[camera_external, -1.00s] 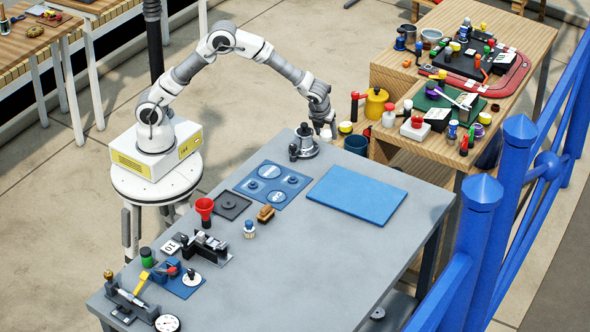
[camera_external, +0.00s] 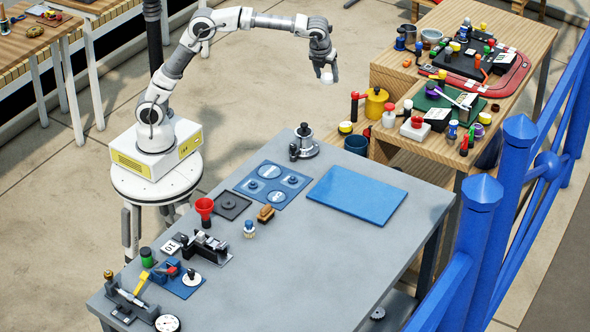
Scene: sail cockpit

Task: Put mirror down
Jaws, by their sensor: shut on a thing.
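My gripper (camera_external: 327,76) is high in the air above and behind the far edge of the grey table, pointing down. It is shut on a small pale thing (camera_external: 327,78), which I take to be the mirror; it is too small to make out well. A blue plate (camera_external: 254,188) on the table carries two pale round discs and two dark knobs. A plain blue mat (camera_external: 357,194) lies to its right, with nothing on it.
A silver-and-black fixture (camera_external: 304,147) stands at the table's far corner. A crowded wooden bench (camera_external: 390,73) is at right. The table's front right is clear.

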